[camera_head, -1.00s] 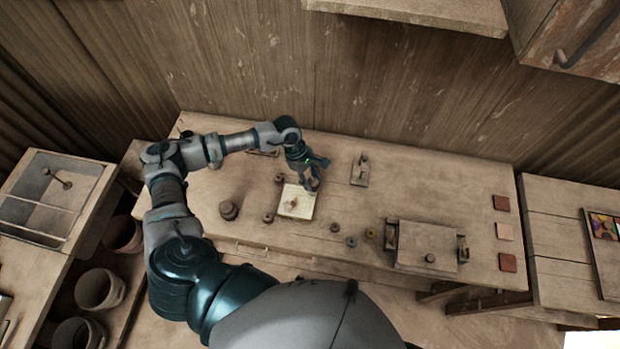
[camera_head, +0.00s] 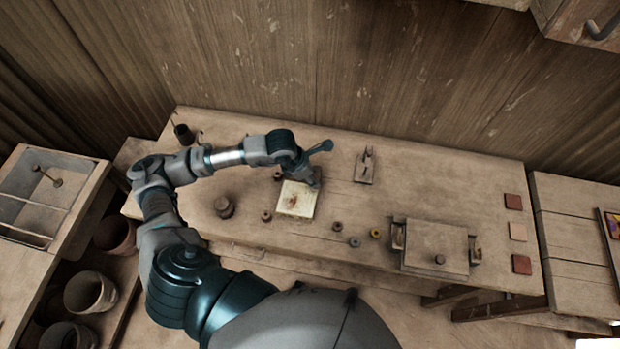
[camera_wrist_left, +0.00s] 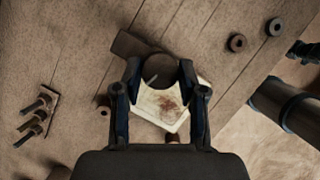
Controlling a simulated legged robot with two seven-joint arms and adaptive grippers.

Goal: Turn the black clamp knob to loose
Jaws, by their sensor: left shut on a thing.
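In the left wrist view, a dark round knob (camera_wrist_left: 163,80), which looks like the black clamp knob, sits between the fingertips of my left gripper (camera_wrist_left: 162,70). The gripper is shut on it. A dark flat bar (camera_wrist_left: 129,44) reaches out from beside the knob to the upper left. Below it lies a cream square plate (camera_wrist_left: 165,106) with a brown stain. In the head view my left gripper (camera_head: 313,179) is at the upper right corner of this plate (camera_head: 295,210), and the arm hides the knob. My right gripper is not in view.
A small fixture (camera_head: 365,168) with upright parts stands right of the gripper. Several small round pieces (camera_head: 337,226) and a larger dark one (camera_head: 225,207) lie around the plate. A boxy press (camera_head: 435,235) stands at the right, beside coloured tiles (camera_head: 518,231).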

